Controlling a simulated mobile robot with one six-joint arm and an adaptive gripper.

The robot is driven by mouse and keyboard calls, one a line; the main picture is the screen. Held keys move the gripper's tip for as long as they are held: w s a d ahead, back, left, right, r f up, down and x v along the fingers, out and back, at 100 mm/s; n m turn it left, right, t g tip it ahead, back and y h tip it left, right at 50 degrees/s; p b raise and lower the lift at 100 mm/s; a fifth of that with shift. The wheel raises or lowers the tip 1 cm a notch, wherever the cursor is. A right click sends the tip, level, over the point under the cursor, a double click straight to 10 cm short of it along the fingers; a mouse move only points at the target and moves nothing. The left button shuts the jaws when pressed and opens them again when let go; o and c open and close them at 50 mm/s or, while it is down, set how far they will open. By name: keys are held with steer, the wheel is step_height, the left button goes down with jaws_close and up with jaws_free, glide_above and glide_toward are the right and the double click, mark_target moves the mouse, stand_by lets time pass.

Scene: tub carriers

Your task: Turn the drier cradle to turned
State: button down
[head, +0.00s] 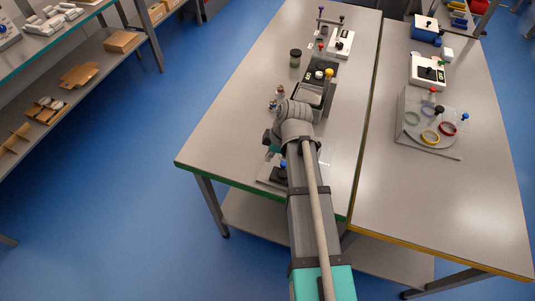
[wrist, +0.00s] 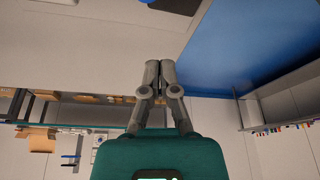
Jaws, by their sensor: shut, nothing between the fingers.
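My gripper (wrist: 160,66) is shut and empty in the wrist view, with its two fingertips together. In the head view my arm reaches over the left table, and its wrist hides much of what lies under it; the fingertips are not clear there. A low plate with a dark block and a blue knob (head: 283,164) sits partly hidden beside my arm near the table's front. A grey open-topped unit (head: 328,76) stands just beyond my wrist. I cannot tell which of these is the drier cradle.
The left table (head: 222,141) has bare room at its front left. A dark jar (head: 295,57) and a white device (head: 341,42) stand farther back. The right table (head: 440,215) holds a clear stand with coloured rings (head: 411,120). Shelving (head: 85,72) stands at the left, across blue floor.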

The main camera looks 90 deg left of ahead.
steer(key=shift+p+v, duration=2.2)
steer(key=shift+v, duration=0.5)
steer(key=shift+w+a, duration=0.1)
steer(key=w+d+m+t, duration=0.1)
steer(key=w+d+m, duration=0.3)
steer(key=w, duration=0.8)
steer(key=w+d+m, duration=0.3)
steer(key=w+m, duration=0.1)
steer(key=w, duration=0.8)
steer(key=w+d+f+m+t+y, duration=0.1)
steer(key=w+d+m, duration=0.7)
steer(key=w+d, duration=0.95)
steer(key=w+d+m+t, duration=0.1)
steer(key=w+d+m, duration=0.4)
steer(key=w+d, duration=0.35)
steer(key=w+d+m, duration=0.2)
steer(key=d+m, duration=0.5)
steer(key=d, duration=1)
steer(key=w+d+f+m+h+b, duration=0.1)
steer(key=d+m, duration=0.6)
steer(key=d, duration=1.1)
steer(key=shift+w+d+t, duration=0.25)
steer(key=shift+w+t, duration=0.15)
steer(key=shift+w, duration=0.15)
steer(key=shift+f, duration=0.1)
